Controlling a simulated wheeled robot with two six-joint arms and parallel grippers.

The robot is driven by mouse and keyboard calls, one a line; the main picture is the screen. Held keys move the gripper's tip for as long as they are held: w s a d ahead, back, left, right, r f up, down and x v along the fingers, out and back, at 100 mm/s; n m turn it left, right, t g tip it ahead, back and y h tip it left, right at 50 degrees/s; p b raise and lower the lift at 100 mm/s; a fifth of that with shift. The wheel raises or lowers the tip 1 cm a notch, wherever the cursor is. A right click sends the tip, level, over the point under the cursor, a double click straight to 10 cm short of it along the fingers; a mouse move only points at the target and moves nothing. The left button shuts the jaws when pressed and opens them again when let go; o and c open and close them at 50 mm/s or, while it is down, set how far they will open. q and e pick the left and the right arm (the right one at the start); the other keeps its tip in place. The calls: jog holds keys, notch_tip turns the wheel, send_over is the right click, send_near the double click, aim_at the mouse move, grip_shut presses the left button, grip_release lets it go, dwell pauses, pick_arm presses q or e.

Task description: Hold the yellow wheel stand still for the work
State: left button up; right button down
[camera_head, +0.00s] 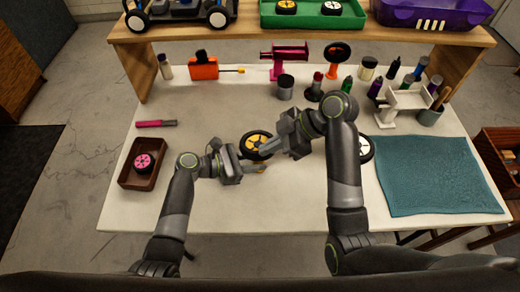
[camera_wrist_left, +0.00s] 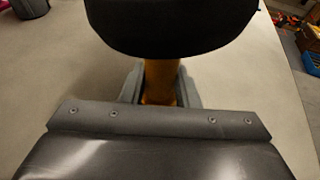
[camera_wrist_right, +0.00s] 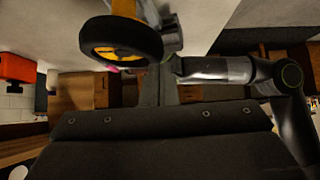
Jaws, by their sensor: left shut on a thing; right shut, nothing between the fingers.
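The yellow wheel stand has a yellow post (camera_wrist_left: 160,80) under a black-tyred wheel with a yellow hub (camera_head: 256,145), near the middle of the table. The tyre (camera_wrist_left: 170,25) fills the top of the left wrist view. My left gripper (camera_head: 262,169) is shut on the post, below the wheel. My right gripper (camera_head: 264,150) is shut and empty, its tips close by the wheel; I cannot tell whether they touch. The wheel (camera_wrist_right: 120,42) also shows in the right wrist view, just beside the right fingers. The stand's base is mostly hidden in the head view.
A white-hubbed wheel (camera_head: 366,149) is partly hidden behind my right arm. A teal mat (camera_head: 435,180) lies at right. A brown tray (camera_head: 133,178) with a pink-hubbed wheel (camera_head: 143,163) is at left. Bottles and other stands line the back. The front left tabletop is clear.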

jog(key=shift+f, duration=0.8)
jog(key=shift+r, duration=2.05)
jog(key=v, duration=1.1)
jog(key=shift+d+r, duration=0.25)
jog(key=shift+d, duration=0.1)
pick_arm(q)
jog(key=o, duration=1)
jog(key=v, duration=1.2)
